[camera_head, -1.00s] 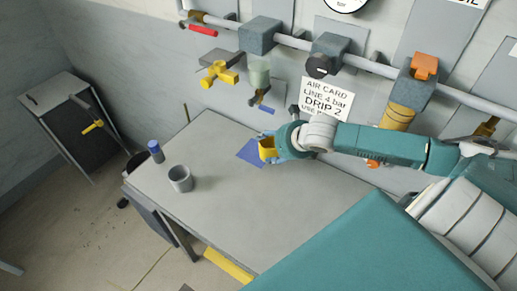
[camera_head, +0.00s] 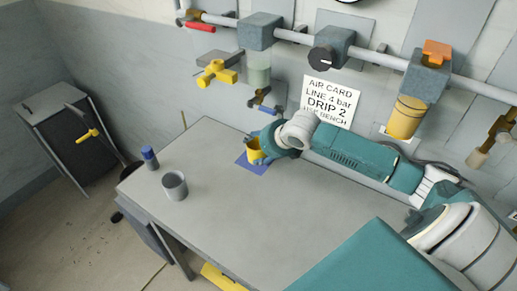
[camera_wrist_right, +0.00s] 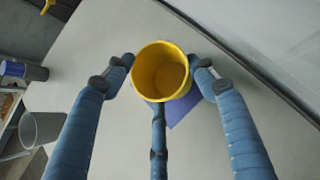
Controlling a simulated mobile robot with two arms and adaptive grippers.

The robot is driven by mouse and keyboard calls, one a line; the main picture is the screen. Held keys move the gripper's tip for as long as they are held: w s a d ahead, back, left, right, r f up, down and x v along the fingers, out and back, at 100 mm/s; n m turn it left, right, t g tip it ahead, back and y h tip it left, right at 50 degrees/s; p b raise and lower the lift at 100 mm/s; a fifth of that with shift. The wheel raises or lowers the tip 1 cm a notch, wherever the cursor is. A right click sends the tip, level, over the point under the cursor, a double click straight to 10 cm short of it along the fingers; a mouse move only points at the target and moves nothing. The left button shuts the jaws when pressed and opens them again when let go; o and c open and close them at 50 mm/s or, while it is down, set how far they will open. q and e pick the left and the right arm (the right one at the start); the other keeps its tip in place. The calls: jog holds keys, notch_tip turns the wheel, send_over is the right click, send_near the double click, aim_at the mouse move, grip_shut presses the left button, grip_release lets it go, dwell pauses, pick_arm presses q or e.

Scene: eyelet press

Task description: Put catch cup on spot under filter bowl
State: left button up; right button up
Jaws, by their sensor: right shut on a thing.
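The catch cup is a yellow open cup (camera_head: 253,150), upright or nearly so. My right gripper (camera_head: 263,152) is shut around it. In the right wrist view the empty cup (camera_wrist_right: 163,75) sits between three blue fingers. The blue square spot (camera_head: 253,168) lies on the bench below the filter bowl (camera_head: 258,68), a translucent bowl under a grey-blue unit on the wall pipe. The cup overlaps the spot in both views; part of the spot (camera_wrist_right: 182,108) shows beyond its rim. I cannot tell whether the cup's base touches the bench. My left gripper is not in view.
A grey cup (camera_head: 174,187) and a blue-grey cylinder (camera_head: 149,158) stand at the bench's left end. A drain valve (camera_head: 262,98) hangs below the filter bowl. A yellow bowl (camera_head: 405,118) hangs further right. The bench's front middle (camera_head: 225,215) is clear.

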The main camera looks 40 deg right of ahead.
jog(key=o, duration=1.3)
jog(key=shift+f, duration=0.1)
jog(key=shift+s+r+p, duration=0.2)
jog(key=shift+r+p, duration=0.3)
jog(key=p+v, duration=1)
jog(key=v, duration=0.1)
jog(key=shift+s+a, duration=0.1)
jog(key=shift+s, duration=0.05)
